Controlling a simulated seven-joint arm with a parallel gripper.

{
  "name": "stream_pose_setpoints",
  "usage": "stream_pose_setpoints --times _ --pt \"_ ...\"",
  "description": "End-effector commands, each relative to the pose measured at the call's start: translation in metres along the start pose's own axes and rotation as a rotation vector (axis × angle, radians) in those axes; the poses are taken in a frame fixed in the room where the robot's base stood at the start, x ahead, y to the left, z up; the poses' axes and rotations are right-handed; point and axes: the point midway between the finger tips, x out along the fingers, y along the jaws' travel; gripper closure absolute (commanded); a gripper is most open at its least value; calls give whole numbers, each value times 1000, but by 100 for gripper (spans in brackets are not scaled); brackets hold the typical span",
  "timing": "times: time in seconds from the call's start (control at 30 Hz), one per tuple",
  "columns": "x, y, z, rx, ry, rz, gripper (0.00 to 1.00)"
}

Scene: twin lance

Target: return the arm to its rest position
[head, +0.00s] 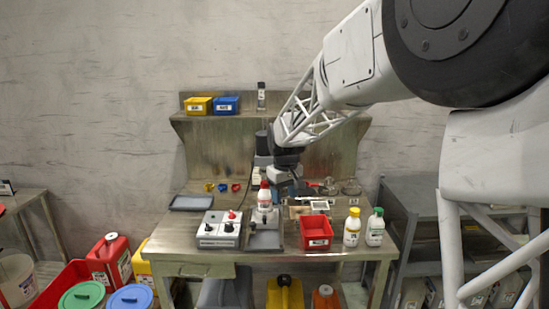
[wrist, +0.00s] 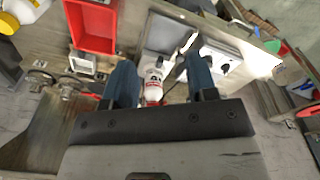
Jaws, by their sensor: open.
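My arm reaches in from the upper right in the head view. My gripper (head: 284,184) hangs over the workbench (head: 190,232), just behind and right of a white bottle with a red cap (head: 264,197). The bottle stands on a grey bench device (head: 264,238). In the wrist view my gripper (wrist: 160,78) has its two dark blue fingers spread apart. The white bottle (wrist: 153,80) shows in the gap between them, and I cannot tell how far past the fingertips it is. Nothing appears clamped in the fingers.
A grey control box (head: 219,230) stands left of the bottle, a red bin (head: 316,232) right of it. A yellow-capped bottle (head: 352,227) and a green-capped bottle (head: 375,227) stand at the right. The back shelf holds a yellow bin (head: 198,106) and a blue bin (head: 226,105).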

Motion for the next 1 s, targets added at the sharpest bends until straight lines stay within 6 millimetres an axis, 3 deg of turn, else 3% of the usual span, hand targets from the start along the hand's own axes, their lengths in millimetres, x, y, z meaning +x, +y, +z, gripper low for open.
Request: stream_pose_setpoints --times 0.5,1.0 --pt "-52 -9 134 157 41 20 48" --pt "-71 -33 262 309 83 38 48"
